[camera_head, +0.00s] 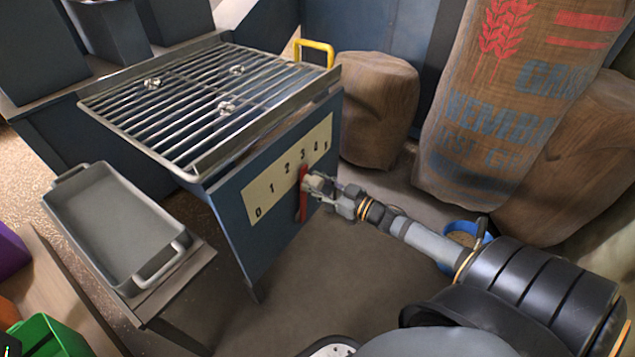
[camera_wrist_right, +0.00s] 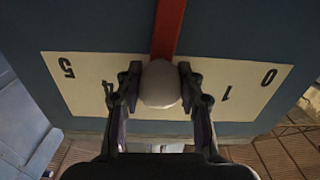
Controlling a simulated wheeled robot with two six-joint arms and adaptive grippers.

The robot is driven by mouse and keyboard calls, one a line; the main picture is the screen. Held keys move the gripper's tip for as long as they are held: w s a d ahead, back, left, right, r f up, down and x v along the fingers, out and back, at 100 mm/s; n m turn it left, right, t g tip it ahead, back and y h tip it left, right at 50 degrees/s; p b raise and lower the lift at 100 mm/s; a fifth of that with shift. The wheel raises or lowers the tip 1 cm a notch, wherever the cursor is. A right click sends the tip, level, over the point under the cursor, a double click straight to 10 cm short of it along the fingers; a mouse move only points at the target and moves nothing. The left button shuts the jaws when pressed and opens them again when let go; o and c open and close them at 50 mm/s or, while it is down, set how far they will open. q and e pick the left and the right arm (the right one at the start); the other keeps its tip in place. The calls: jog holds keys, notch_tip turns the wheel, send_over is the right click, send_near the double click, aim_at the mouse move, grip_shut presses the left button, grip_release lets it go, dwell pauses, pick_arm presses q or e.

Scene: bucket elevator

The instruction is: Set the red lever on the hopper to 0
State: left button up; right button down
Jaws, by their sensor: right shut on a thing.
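The red lever (camera_head: 303,196) is on the blue side of the hopper (camera_head: 238,240), below a cream scale plate (camera_head: 265,187) numbered from 0 at the left. The lever stands nearly upright, its upper end below the 3. In the right wrist view the plate appears upside down, and the red lever (camera_wrist_right: 168,30) ends in a pale round knob (camera_wrist_right: 160,84). My right gripper (camera_head: 318,185) is shut on this knob; its fingers (camera_wrist_right: 158,75) sit on both sides of it and hide the middle numbers. My left gripper is not in view.
A wire grate (camera_head: 200,100) with small metal pieces covers the hopper, with a yellow handle (camera_head: 315,47) behind. A grey tray (camera_head: 105,225) rests on a stand at the left. Sacks (camera_head: 376,105) and a blue bucket (camera_head: 461,229) stand at the right. Floor before the hopper is clear.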

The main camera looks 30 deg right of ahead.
jog(key=shift+s+a+r+n, duration=0.1)
jog(key=shift+s+a+n, duration=0.05)
jog(key=shift+a+n, duration=0.2)
jog(key=s+a+n, duration=0.1)
jog(key=a+n, duration=0.1)
jog(key=a, duration=0.1)
jog(key=s+a+f+n+p, duration=0.1)
jog(key=a+n, duration=0.1)
jog(key=s+a+f+n+p, duration=0.1)
jog(key=a+n, duration=0.1)
jog(key=a, duration=0.1)
jog(key=shift+s+a+f+n, duration=0.15)
jog(key=shift+s+a+n, duration=0.15)
jog(key=shift+n, duration=0.05)
jog(key=shift+s+a+f+n, duration=0.2)
jog(key=shift+a+f+n, duration=0.2)
jog(key=shift+a+n, duration=0.1)
jog(key=shift+s+a+f+n, duration=0.2)
jog(key=shift+a+f+n, duration=0.2)
jog(key=shift+a, duration=0.1)
jog(key=shift+f, duration=0.1)
jog(key=shift+s+f, duration=0.1)
jog(key=c, duration=0.8)
grip_release()
jog(key=shift+a, duration=0.1)
